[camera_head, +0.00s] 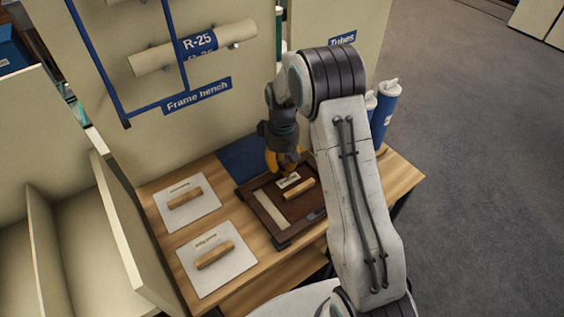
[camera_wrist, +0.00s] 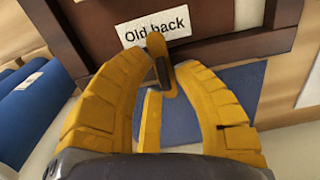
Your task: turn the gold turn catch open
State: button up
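The gold turn catch (camera_wrist: 156,42) shows in the wrist view at the frame's edge, just below the "Old back" label. My gripper (camera_wrist: 162,68) has its yellow fingers bent inward, with their tips close to either side of the catch. Whether both tips touch it is not clear. In the head view my gripper (camera_head: 285,168) points down at the far edge of the dark wooden frame (camera_head: 263,212), by its small white label (camera_head: 289,181). The catch is hidden there by the fingers.
A wooden handle (camera_head: 299,189) sits on the frame's back. Two white boards with wooden handles (camera_head: 193,217) (camera_head: 231,271) lie to the left on the bench. A blue mat (camera_head: 240,157) lies behind the frame. Blue tubes (camera_head: 384,110) stand at the right. A rolled tube (camera_head: 150,61) hangs above.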

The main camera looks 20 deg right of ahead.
grip_shut()
jog(key=shift+m, duration=0.4)
jog(key=m+b, duration=0.1)
jog(key=m, duration=0.2)
jog(key=m+b, duration=0.1)
jog(key=m, duration=0.2)
jog(key=shift+s+m, duration=0.15)
jog(key=shift+m, duration=0.25)
jog(key=m+b, duration=0.1)
jog(key=m, duration=0.9)
jog(key=shift+s+a+b, duration=0.1)
jog(key=shift+s+b, duration=0.05)
jog(key=shift+b, duration=0.15)
jog(key=shift+m, duration=0.3)
